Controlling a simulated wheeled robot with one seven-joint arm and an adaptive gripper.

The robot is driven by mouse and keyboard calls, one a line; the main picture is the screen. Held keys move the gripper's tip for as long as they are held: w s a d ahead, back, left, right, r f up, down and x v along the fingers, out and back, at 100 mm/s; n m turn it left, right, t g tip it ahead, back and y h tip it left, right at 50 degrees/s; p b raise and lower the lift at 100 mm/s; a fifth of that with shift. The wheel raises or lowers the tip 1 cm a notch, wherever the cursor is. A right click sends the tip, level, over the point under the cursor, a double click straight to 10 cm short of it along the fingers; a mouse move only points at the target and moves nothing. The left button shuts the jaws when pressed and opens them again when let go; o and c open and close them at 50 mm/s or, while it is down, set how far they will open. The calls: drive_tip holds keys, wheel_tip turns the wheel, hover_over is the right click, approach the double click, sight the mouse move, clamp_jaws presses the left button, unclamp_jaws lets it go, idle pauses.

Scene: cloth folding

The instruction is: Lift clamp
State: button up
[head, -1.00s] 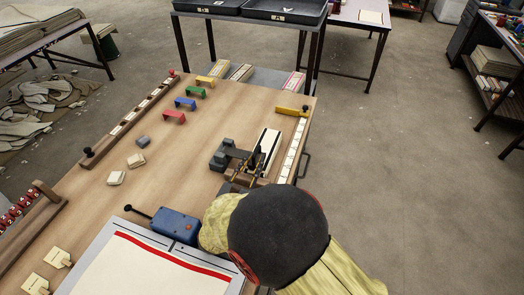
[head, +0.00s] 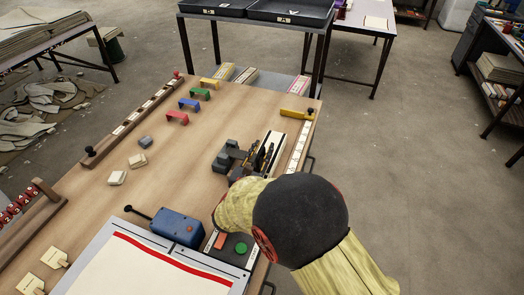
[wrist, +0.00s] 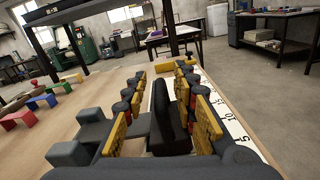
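The grey clamp (head: 228,157) stands near the right edge of the wooden table, beside a pale strip. In the wrist view its grey blocks (wrist: 92,127) show at the lower left. A black upright bar (wrist: 171,108), apparently the clamp's lever, stands between my fingers. My gripper (head: 263,158) is low over the table at the clamp's right side; its yellow and black fingers also show in the wrist view (wrist: 164,105). The fingers are apart, with a gap beside the bar on the left. Whether the right finger touches the bar is unclear.
A blue box (head: 178,228) with a black-knobbed lever and a button panel (head: 230,247) are in front of the clamp. Coloured brackets (head: 189,104) stand at the far left. A yellow stop (head: 297,114) sits by the white scale (head: 301,143).

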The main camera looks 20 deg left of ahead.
drive_tip(key=shift+c, duration=0.7)
drive_tip(key=c, duration=0.5)
clamp_jaws()
